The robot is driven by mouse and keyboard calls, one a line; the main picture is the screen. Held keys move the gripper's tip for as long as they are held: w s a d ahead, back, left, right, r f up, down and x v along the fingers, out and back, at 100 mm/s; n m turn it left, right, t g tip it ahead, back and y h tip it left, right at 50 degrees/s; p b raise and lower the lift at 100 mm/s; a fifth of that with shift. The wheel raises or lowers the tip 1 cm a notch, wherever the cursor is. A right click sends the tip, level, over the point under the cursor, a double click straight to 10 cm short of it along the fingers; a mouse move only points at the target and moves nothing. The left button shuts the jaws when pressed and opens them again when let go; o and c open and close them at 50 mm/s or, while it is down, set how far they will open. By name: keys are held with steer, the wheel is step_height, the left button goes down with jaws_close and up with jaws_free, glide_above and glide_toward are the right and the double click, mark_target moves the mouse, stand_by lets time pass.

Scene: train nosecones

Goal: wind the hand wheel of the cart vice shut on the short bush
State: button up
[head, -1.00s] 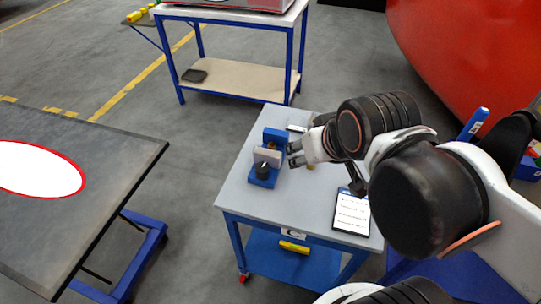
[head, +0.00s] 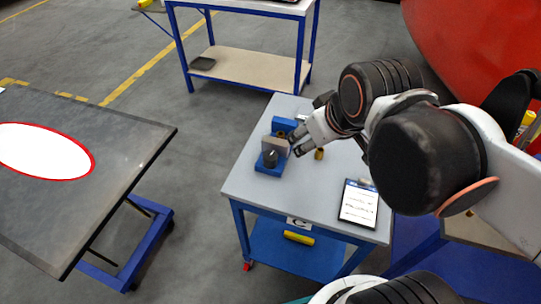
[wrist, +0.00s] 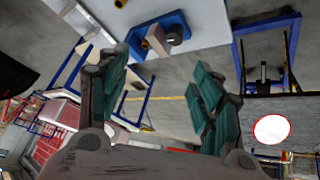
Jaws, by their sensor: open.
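The cart vice (head: 274,147) sits on the grey-topped cart (head: 245,185), with a blue base, a blue fixed jaw and a grey moving jaw. Its dark hand wheel (head: 270,158) faces the near side. A small brass-coloured piece (head: 281,134) shows between the jaws, partly hidden; I cannot tell whether both jaws touch it. My gripper (head: 293,145) is open and empty, just right of the vice. In the wrist view the vice base (wrist: 172,22) and hand wheel (wrist: 175,36) appear beyond my spread green fingers (wrist: 158,85), apart from them.
Another brass cylinder (head: 319,154) stands on the cart right of the vice. A clipboard (head: 359,203) lies at the cart's near right. A yellow object (head: 299,238) is on the lower shelf. A dark table (head: 120,150) stands left, across a floor gap.

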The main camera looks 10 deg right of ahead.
steer(key=w+a+f+n+g+b, duration=0.25)
steer(key=w+n, duration=0.55)
steer(key=n, duration=0.5)
steer(key=n+g+b, duration=0.3)
steer(key=n+g, duration=0.1)
steer(key=n, duration=0.9)
glide_above(271, 155)
step_height(271, 155, down, 8)
steer(key=f, duration=0.1)
step_height(271, 155, down, 13)
steer(key=b, duration=0.5)
steer(key=shift+a+r, duration=0.1)
steer(key=shift+r, duration=0.1)
steer(key=c, duration=1.1)
